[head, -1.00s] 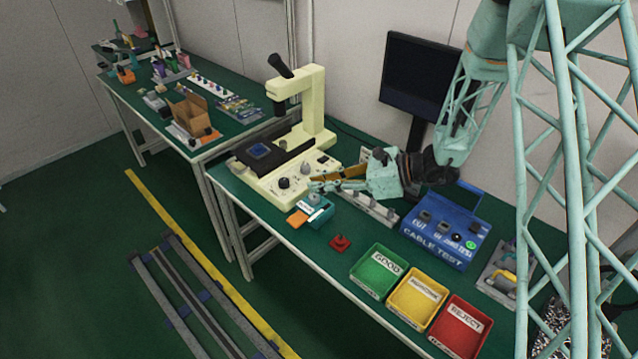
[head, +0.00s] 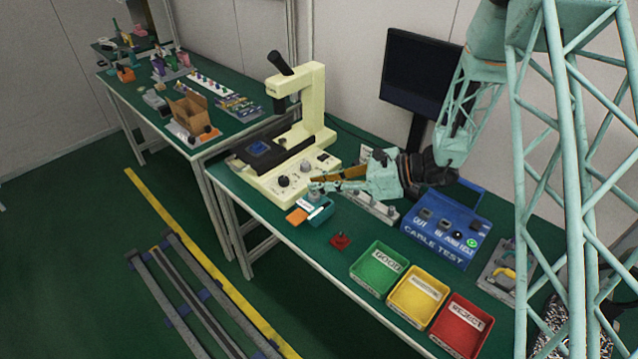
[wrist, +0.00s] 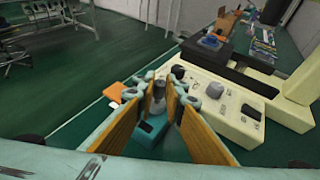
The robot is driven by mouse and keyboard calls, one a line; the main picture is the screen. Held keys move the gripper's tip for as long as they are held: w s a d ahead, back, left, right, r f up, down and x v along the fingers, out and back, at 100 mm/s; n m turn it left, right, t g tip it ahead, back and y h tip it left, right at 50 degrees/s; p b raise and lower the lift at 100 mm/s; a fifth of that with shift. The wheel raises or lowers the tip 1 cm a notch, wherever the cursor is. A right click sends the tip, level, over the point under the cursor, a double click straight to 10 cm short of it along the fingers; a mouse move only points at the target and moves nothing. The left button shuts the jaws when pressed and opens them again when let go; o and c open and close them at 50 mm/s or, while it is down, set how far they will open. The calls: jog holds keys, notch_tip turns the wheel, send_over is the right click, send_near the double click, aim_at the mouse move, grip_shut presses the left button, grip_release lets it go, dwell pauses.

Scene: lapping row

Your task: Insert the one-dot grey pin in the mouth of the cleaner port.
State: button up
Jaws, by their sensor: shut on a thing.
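My gripper (head: 314,187) is at the end of the arm, over the front of the bench. In the wrist view, my gripper (wrist: 160,88) is shut on a grey pin (wrist: 158,96), which stands roughly upright between the fingertips. Its dot marking is too small to tell. The cleaner port, a small teal block (head: 322,213) with a white label, sits right below the gripper. It also shows in the wrist view (wrist: 150,136), partly behind the pin and fingers. The port's mouth is hidden, so I cannot tell whether the pin's lower end is inside it.
An orange pad (head: 297,216) lies left of the port. A cream microscope (head: 300,180) stands behind it. A grey rack (head: 380,211) with several knobs is to the right. A red piece (head: 340,241), sorting trays (head: 368,285) and a blue cable tester (head: 440,245) are further right.

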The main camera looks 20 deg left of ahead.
jog(key=shift+f+b, duration=0.35)
jog(key=shift+f, duration=0.3)
jog(key=o, duration=0.8)
jog(key=shift+d, duration=0.1)
jog(key=shift+v, duration=5.95)
jog(key=shift+r, duration=0.15)
jog(key=s+d+r+n+g+h, duration=0.1)
jog(key=s+d+r+n+h, duration=0.3)
jog(key=s+r, duration=0.55)
jog(key=s+d+r+n+g+h, duration=0.1)
jog(key=s+d+r+n, duration=0.35)
jog(key=s+r, duration=0.5)
jog(key=s+d+r+n+t+h, duration=0.2)
jog(key=s+d+r+n, duration=0.1)
jog(key=s+d, duration=0.3)
jog(key=s+d+r+n+t+h, duration=0.2)
jog(key=s+d+r+n+h, duration=0.1)
jog(key=s+d, duration=0.4)
jog(key=s+d+r+n+t+h, duration=0.2)
jog(key=s+d+r+n+h, duration=0.1)
jog(key=s+d, duration=0.4)
jog(key=shift+s+d+r, duration=0.1)
jog(key=shift+s+r, duration=0.05)
jog(key=shift+s, duration=0.3)
jog(key=shift+s+r, duration=0.2)
jog(key=shift+s, duration=0.25)
